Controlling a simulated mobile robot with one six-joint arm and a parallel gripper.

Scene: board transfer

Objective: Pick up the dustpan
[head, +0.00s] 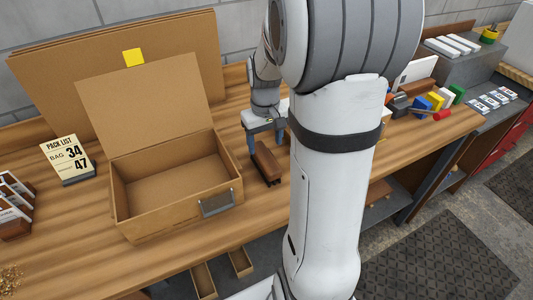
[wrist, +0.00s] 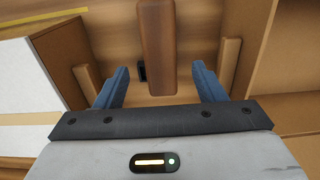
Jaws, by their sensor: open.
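I cannot pick out a dustpan for certain in either view. A brown wooden block-like piece (head: 266,163) with a dark underside lies on the bench right of the open cardboard box. It also shows in the wrist view as a long brown bar (wrist: 157,45). My gripper (head: 266,139) is above the bench at the far end of this piece. In the wrist view my gripper (wrist: 160,68) is open, with a blue finger on each side of the bar and a gap on both sides. A small dark part (wrist: 141,72) shows beside the bar.
The open cardboard box (head: 180,217) stands close on the left. A pack list sign (head: 67,158) and brown-and-white items (head: 15,205) are farther left. Crumbs (head: 9,279) lie at the bench's left front. Coloured blocks (head: 435,101) are at right. My arm hides the bench's middle.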

